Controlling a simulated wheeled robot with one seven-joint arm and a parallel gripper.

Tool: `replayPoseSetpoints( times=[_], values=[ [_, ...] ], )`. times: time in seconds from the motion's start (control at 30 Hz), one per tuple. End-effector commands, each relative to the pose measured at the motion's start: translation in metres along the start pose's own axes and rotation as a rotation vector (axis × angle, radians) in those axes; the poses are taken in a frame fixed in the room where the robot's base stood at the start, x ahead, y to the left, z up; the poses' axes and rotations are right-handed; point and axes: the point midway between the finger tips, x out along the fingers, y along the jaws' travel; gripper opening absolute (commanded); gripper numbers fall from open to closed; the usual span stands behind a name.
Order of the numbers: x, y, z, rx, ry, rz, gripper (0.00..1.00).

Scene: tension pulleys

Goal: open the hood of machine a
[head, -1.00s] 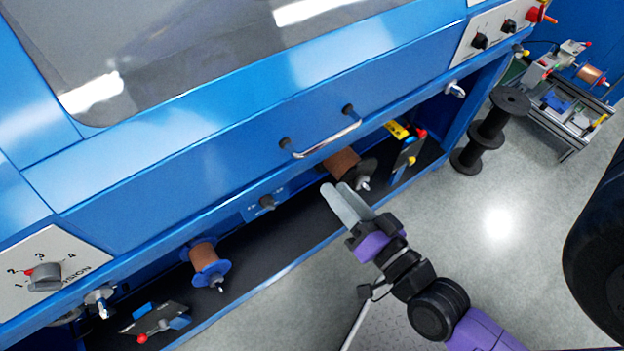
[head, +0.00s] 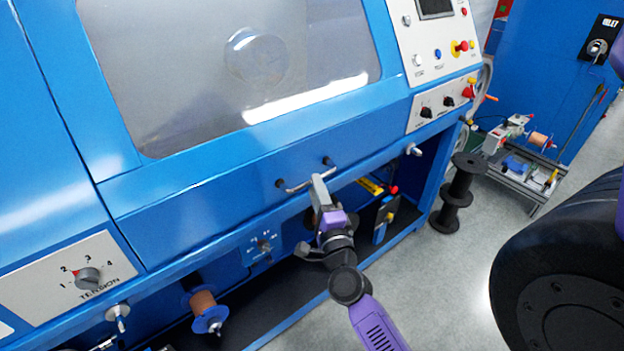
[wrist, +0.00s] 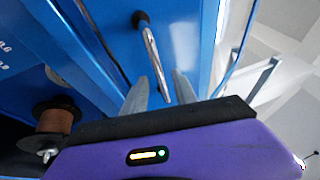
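The hood of the blue machine, a blue panel (head: 200,178) with a large grey window (head: 210,75), is down. Its silver bar handle (head: 298,186) sits low on the front between two dark mounts. My gripper (head: 319,183) is at the right part of this handle in the head view. In the wrist view the handle (wrist: 151,50) runs down between the two grey fingertips (wrist: 161,88). The fingers are apart, one on each side of the bar, and gaps show beside it. Whether either finger touches the bar is unclear.
A tension dial (head: 87,279) is at lower left and a control panel (head: 437,55) at upper right. Copper spools (head: 205,305) sit in the open bay below. A black spool stand (head: 457,195) and a small cart (head: 520,175) stand right on the open floor.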

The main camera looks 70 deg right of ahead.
Motion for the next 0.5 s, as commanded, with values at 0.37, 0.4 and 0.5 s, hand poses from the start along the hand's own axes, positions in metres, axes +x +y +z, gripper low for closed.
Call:
replayPoseSetpoints(
  times=[0.37,0.4,0.5],
  values=[
    [0.034,-0.001,0.0,-0.001,0.0,0.0,0.34],
    [0.034,0.0,0.0,-0.001,0.0,0.0,0.34],
    [0.034,0.0,0.0,-0.001,0.0,0.0,0.34]
  ],
)
